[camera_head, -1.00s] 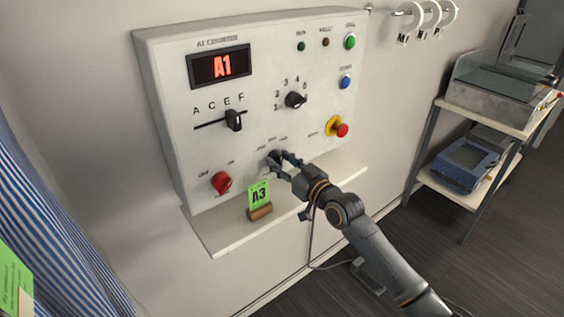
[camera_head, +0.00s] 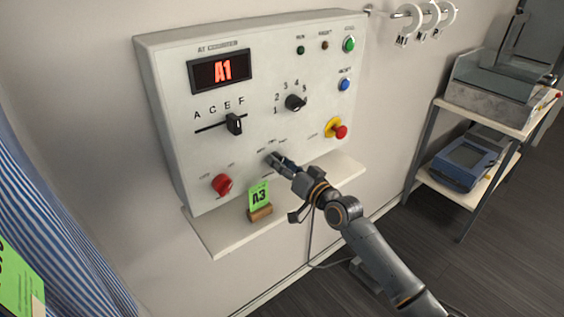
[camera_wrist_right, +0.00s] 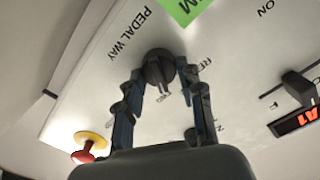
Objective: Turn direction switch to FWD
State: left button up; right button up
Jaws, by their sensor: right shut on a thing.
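The direction switch is a round dark knob, seen in the right wrist view (camera_wrist_right: 157,66) with a pointer ridge and partly hidden labels around it. In the head view it is mostly hidden behind my right gripper (camera_head: 274,161), low on the panel's front. In the right wrist view my right gripper (camera_wrist_right: 163,80) has one finger on each side of the knob and is shut on it. The exact pointer setting is hard to read. My left gripper is not in view.
The white control panel (camera_head: 180,110) carries a display reading A1, a slider (camera_head: 234,122), a rotary selector (camera_head: 296,102), a red knob (camera_head: 222,184) and a red emergency button (camera_head: 341,132). A green A3 card (camera_head: 259,194) stands on the shelf (camera_head: 222,241) below.

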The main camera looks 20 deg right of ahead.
jog(key=shift+m, duration=1.1)
jog(key=o, duration=1.2)
jog(key=shift+c, duration=0.2)
jog(key=v, duration=1.2)
